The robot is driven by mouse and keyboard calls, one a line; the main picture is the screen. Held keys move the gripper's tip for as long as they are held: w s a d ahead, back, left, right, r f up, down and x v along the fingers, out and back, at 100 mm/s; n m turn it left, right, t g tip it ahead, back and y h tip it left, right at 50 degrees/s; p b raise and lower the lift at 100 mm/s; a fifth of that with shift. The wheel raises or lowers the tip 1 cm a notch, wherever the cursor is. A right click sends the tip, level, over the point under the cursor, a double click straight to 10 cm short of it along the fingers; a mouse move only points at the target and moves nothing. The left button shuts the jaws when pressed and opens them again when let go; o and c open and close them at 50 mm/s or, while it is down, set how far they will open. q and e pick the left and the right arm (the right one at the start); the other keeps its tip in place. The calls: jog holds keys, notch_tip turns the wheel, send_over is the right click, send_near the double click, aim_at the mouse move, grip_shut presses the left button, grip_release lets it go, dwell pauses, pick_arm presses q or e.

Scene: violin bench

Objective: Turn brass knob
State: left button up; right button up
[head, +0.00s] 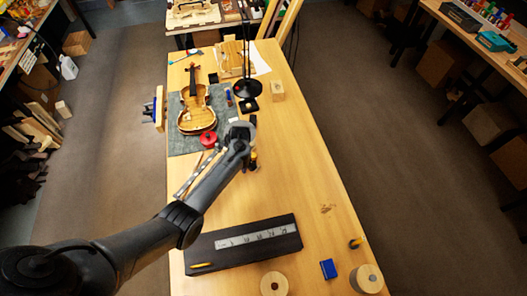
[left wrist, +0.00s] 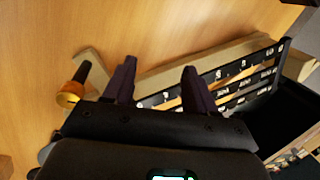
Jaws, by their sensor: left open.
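A brass-coloured knob-like piece (left wrist: 70,93) with a dark stem shows at the left of the left wrist view, beside my left gripper (left wrist: 160,75). The gripper is open, its two dark fingers apart with nothing between them, and it does not touch the brass piece. In the head view my left arm reaches from the lower left to the middle of the bench (head: 305,165), and its hand hides what lies under it. My right gripper is not in view.
A black rack with white markings (left wrist: 240,75) and a pale wooden bar (left wrist: 225,52) lie beyond the fingers. A violin (head: 197,105) rests on a grey mat, near a red round item (head: 208,138) and a black lamp (head: 248,88). The bench's right side is mostly clear.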

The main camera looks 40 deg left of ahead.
aim_at(254, 155)
pick_arm(q)
jog(key=w+r+t+b, duration=0.2)
jog(key=w+r+t, duration=0.1)
jog(key=w+r, duration=0.7)
jog(key=f, duration=0.4)
jog(key=w+f+b, duration=0.1)
jog(key=f, duration=0.2)
jog(key=f+b, duration=0.1)
jog(key=f, duration=0.3)
jog(key=shift+w+f, duration=0.15)
jog(key=shift+f, duration=0.15)
grip_shut()
